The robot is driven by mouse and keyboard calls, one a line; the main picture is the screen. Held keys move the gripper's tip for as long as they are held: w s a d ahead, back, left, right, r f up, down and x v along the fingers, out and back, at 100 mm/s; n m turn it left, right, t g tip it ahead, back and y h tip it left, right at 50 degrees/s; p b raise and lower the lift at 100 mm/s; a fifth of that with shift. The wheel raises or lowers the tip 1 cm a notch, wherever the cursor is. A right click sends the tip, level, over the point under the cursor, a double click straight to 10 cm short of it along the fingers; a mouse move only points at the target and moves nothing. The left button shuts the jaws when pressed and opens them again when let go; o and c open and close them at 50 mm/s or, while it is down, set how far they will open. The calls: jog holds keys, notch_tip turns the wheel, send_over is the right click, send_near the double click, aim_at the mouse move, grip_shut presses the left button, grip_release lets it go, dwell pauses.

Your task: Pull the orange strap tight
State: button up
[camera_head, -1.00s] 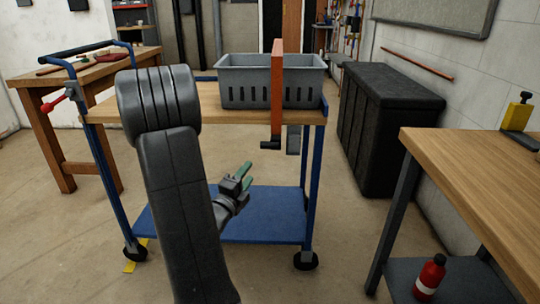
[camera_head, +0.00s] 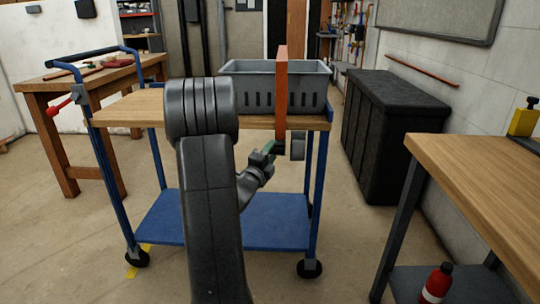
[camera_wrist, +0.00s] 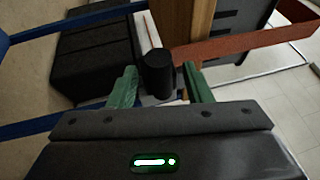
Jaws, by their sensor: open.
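The orange strap (camera_head: 281,95) runs over the grey slotted crate (camera_head: 245,88) and down past the cart's front edge. At its lower end is a dark handle (camera_head: 279,149), with a grey block (camera_head: 298,147) beside it. My gripper (camera_head: 268,149) is at this lower end, and its green fingers partly overlap the handle. In the wrist view the green fingers are apart, with the black round handle (camera_wrist: 158,74) between them. Contact cannot be told. The strap (camera_wrist: 250,45) stretches off to the right there.
The crate stands on the blue cart's wooden top (camera_head: 125,110), above a blue lower shelf (camera_head: 270,215). A black chest (camera_head: 385,135) is to the right. A wooden workbench (camera_head: 490,180) is at front right, with a red bottle (camera_head: 436,284) below. Another bench (camera_head: 60,95) is behind left.

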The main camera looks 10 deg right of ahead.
grip_shut()
notch_tip(320, 180, down, 4)
jog(key=b, duration=0.4)
jog(key=shift+f, duration=0.25)
grip_release()
jog(key=shift+s+a, duration=0.1)
jog(key=p+v, duration=0.2)
jog(key=v, duration=1.1)
jog(key=shift+s+a, duration=0.2)
jog(key=shift+s, duration=0.05)
